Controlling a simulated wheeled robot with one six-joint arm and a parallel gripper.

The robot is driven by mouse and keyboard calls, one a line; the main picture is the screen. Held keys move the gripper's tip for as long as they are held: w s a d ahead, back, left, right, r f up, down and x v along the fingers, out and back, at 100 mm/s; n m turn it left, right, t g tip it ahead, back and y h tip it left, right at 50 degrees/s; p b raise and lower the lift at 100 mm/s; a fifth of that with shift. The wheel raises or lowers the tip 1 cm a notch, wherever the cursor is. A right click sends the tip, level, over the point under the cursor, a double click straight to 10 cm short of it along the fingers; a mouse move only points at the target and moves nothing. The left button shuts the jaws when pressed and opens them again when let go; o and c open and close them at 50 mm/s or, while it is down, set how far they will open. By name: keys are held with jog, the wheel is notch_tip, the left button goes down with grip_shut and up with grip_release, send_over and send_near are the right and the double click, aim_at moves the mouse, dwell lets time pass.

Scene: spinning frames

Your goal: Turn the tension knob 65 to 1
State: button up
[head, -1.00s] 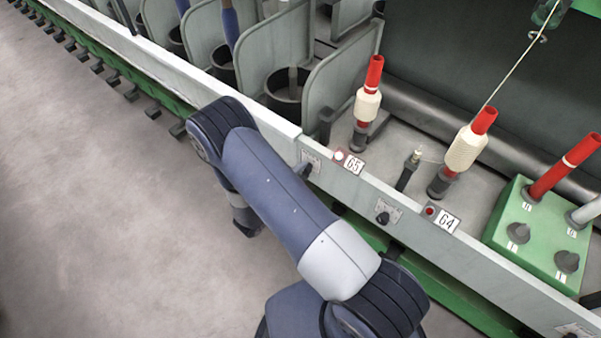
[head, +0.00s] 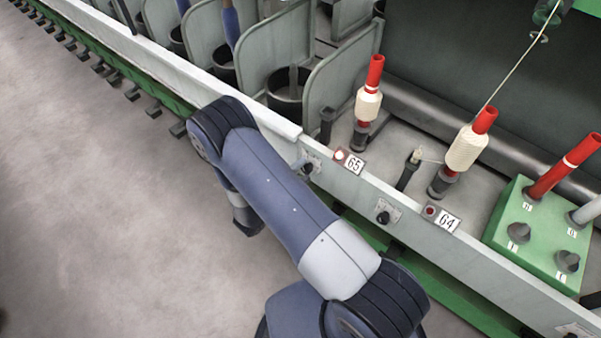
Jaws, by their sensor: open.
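The tension knob 65 (head: 307,169) is a small dark knob on a light scale plate on the front of the grey rail. It sits just left of the label 65 (head: 354,165), right beside the edge of my arm. The scale marks are too small to read. My arm reaches up from the bottom of the head view, bends at its elbow, and folds back down over the floor side of the rail. My gripper does not show; my upper arm seems to hide it.
A similar knob (head: 384,217) sits by the label 64 (head: 447,220) farther right along the rail (head: 340,183). Bobbins on red tubes stand behind the rail. A green block (head: 540,236) with pegs is at the right. The grey floor (head: 90,210) at the left is clear.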

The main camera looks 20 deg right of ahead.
jog(key=f+v, duration=0.1)
jog(key=v, duration=0.9)
jog(key=shift+s+a+r, duration=0.3)
jog(key=shift+r, duration=0.2)
jog(key=x, duration=1.1)
jog(key=shift+a, duration=0.1)
